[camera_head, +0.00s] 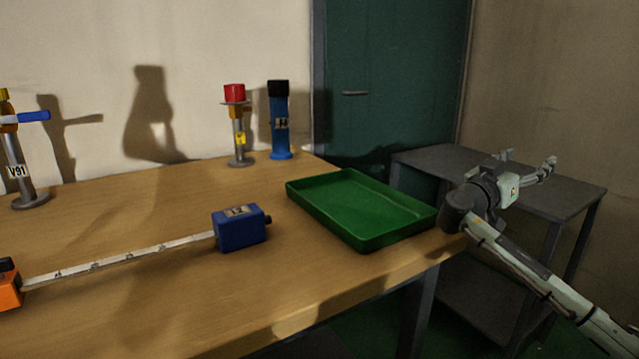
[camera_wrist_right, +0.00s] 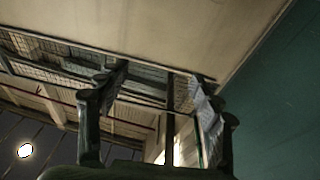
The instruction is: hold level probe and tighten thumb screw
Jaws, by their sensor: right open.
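A blue box (camera_head: 239,228) with a label and a dark knob (camera_head: 267,219) on its right side sits on the wooden table. A white graduated strip (camera_head: 120,261) runs from its left side to an orange and black block (camera_head: 8,285), cut off by the left edge. I cannot tell for certain which part is the level probe or whether the knob is the thumb screw. My right gripper (camera_head: 528,162) is open and empty, right of the green tray and well away from the blue box. Its spread fingers also show in the wrist view (camera_wrist_right: 155,100). My left gripper is not in view.
A green tray (camera_head: 362,240) lies empty at the table's right end. A red-topped valve stand (camera_head: 239,137) and a blue cylinder (camera_head: 280,125) stand at the back. A V91 valve (camera_head: 18,170) stands at left. A grey side table (camera_head: 425,162) is beyond. The wooden table's middle (camera_head: 150,205) is clear.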

